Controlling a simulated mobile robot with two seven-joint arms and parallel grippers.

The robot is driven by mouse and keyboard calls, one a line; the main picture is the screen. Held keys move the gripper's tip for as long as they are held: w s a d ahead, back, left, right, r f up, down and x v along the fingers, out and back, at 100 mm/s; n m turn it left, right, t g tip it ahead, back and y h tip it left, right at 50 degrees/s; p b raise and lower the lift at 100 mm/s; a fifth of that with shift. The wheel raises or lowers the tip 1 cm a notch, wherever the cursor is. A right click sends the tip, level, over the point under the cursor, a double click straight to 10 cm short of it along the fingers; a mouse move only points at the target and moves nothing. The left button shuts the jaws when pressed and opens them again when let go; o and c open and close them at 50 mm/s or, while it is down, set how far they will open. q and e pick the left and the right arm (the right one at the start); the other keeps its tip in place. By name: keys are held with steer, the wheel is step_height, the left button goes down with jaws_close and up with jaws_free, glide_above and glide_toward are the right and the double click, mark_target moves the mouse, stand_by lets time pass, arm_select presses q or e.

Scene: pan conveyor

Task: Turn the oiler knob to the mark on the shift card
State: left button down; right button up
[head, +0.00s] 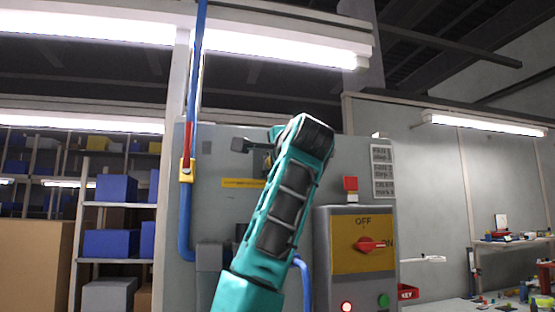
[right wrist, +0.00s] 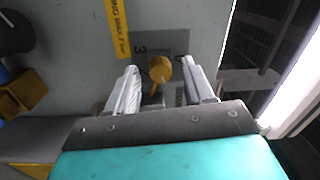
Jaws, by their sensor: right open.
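The oiler knob (right wrist: 160,70) is yellow and sits on a grey dial plate (right wrist: 177,46) in the right wrist view. A figure 3 shows on the plate left of it; other marks are hidden or too small. My right gripper (right wrist: 159,66) is open, with one finger on each side of the knob and gaps visible. In the head view my teal right arm (head: 277,205) reaches up to the grey cabinet and hides the knob. The shift card (head: 383,171) is a pale sheet with several lines, too small to read surely. My left gripper is out of view.
A yellow switch panel (head: 362,257) with a red handle sits right of my arm. A red button (head: 350,184) stands above it. A blue pipe (head: 187,220) with a yellow valve runs down the cabinet's left side. A yellow label (right wrist: 118,30) is beside the dial.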

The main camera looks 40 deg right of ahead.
steer(key=b+v, duration=0.3)
steer(key=v, duration=0.9)
steer(key=shift+s+a, duration=0.15)
steer(key=shift+s, duration=0.2)
